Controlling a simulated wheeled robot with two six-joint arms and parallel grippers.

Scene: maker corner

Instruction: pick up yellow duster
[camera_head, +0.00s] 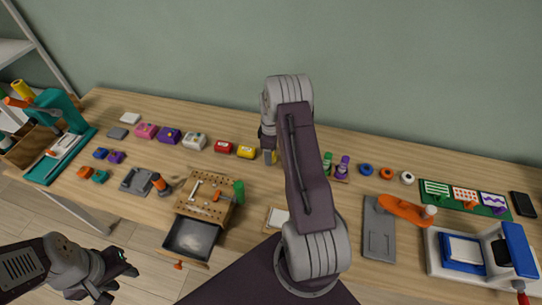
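A small yellow piece (270,157) shows at the back of the workbench, mostly hidden behind my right arm. It may be the yellow duster, but too little of it shows to be sure. My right arm rises from the bottom middle and bends down at its elbow. Its dark end parts are just above and beside the yellow piece, and its fingers are hidden. My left gripper (122,281) is at the lower left, in front of the bench edge. Its fingers are apart with nothing between them, and it is far from the yellow piece.
Left of the yellow piece are a yellow box (247,152), a red box (223,146) and other small boxes. A wooden pegboard block (206,198) stands above an open drawer (191,239). Green (327,163) and purple (342,166) bottles stand right of my arm.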

